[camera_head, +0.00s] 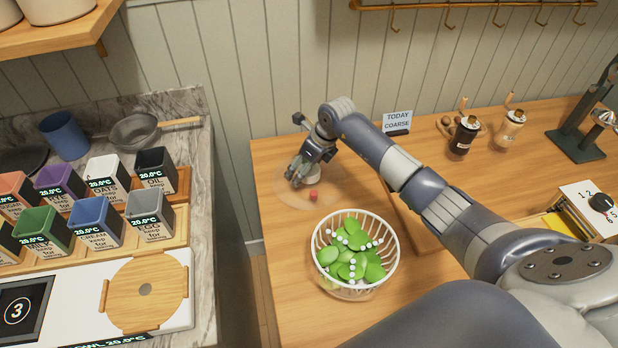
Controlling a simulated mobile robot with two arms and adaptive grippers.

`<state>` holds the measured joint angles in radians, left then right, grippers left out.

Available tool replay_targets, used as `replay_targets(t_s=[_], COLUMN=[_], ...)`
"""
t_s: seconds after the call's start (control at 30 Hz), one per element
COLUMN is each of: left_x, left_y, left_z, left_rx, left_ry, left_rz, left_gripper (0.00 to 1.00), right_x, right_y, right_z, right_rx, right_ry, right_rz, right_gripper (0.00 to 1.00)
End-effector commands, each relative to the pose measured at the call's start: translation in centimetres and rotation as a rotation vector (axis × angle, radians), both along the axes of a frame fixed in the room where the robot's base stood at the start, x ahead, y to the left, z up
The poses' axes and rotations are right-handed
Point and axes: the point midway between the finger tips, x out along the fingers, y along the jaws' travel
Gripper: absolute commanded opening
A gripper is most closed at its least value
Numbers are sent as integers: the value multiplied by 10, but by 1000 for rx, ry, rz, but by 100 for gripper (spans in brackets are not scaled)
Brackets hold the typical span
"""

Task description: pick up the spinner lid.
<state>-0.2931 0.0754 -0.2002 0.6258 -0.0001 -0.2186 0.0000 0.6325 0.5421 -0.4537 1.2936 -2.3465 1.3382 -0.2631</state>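The spinner lid (322,200) looks like a faint, clear round disc on the wooden counter, behind the salad basket. A small red piece (313,195) shows on it, with a pale knob-like part just behind. My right gripper (296,180) comes in from the right and points down over the lid's left and back part. Its fingers hide part of the lid. I cannot tell whether they touch the lid or hold anything. A white slotted basket (392,262) with green leaves and small white pieces stands in front of the lid. My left gripper is not in view.
Pepper mills (463,136), a sign (397,122) and a dark metal stand (577,143) stand at the back right. On the left, a marble counter (198,215) holds labelled containers and a sieve (139,128). A gap separates the counters. My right arm covers much of the right.

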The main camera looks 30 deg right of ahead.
Motion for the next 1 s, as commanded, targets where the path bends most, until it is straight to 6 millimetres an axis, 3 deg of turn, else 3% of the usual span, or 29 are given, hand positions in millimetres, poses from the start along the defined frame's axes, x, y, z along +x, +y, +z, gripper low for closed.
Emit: replay_targets(t_s=[0.13,0.37,0.73,1.0], left_x=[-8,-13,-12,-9], left_y=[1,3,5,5], left_z=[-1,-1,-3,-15], left_rx=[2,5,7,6], left_ry=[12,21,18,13], left_rz=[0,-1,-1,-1], left_gripper=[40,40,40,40], right_x=[0,0,1,1], right_y=[0,0,0,-1], right_z=[0,0,7,56], right_rx=[0,0,1,-1], right_ry=[0,0,-4,-7], right_rz=[0,0,1,0], right_gripper=[73,21,19,19])
